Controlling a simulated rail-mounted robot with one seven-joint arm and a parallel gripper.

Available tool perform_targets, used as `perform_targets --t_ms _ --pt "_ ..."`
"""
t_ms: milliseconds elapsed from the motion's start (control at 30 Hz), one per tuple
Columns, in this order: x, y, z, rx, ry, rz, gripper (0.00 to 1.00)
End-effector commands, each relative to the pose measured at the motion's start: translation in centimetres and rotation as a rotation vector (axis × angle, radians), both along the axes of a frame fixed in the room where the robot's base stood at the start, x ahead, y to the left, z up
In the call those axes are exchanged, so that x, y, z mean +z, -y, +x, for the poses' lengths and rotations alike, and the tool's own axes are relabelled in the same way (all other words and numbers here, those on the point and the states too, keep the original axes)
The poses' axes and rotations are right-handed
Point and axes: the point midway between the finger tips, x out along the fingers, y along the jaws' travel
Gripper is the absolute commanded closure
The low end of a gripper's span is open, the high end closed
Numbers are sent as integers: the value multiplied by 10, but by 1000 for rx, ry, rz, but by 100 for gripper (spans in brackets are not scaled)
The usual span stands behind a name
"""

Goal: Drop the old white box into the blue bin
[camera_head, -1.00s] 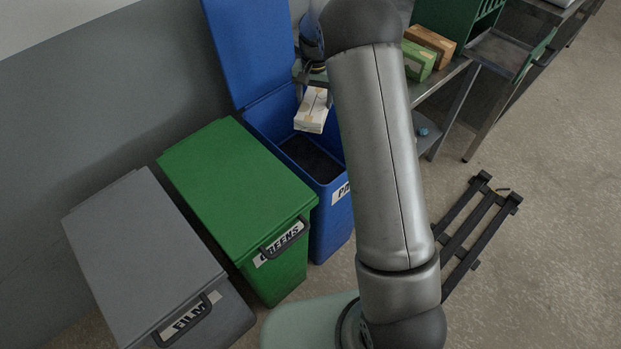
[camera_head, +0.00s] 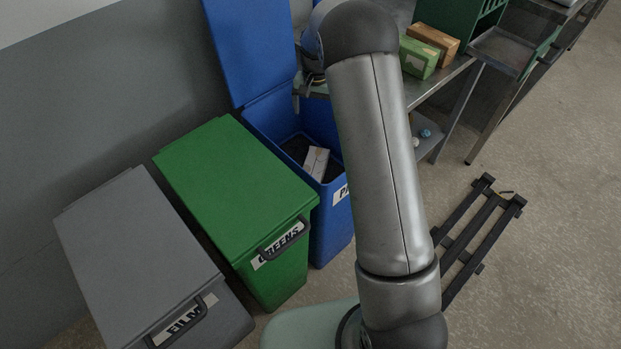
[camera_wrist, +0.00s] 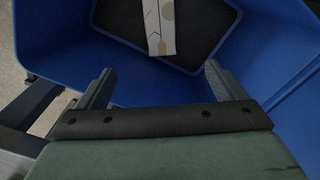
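The white box (camera_head: 316,162) lies inside the open blue bin (camera_head: 333,218), low down near its front right side. In the wrist view the white box (camera_wrist: 159,27), with tan markings, rests on the bin's dark floor, and the bin's blue walls (camera_wrist: 270,45) surround it. My gripper (camera_wrist: 158,80) is open and empty above the bin, its two fingers wide apart and clear of the box. In the head view my gripper is mostly hidden behind my arm, near the bin's raised lid (camera_head: 248,45).
A closed green bin (camera_head: 235,185) and a closed grey bin (camera_head: 140,255) stand left of the blue bin. A table with a green box (camera_head: 418,58) and a brown box (camera_head: 434,40) is at right. A black rack (camera_head: 480,235) lies on the floor.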

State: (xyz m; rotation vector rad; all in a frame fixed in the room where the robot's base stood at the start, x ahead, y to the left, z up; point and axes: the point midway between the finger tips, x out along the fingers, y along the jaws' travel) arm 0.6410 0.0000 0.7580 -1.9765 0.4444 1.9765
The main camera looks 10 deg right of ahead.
Motion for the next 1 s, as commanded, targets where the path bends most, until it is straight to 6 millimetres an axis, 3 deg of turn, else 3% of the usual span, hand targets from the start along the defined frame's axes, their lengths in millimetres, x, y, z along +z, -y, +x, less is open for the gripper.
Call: perform_targets --t_ms 267,800,1000 --pt "15 0 1 0 4 1 10" --pt "138 0 1 0 4 1 10" --pt "166 0 0 0 2 0 10"
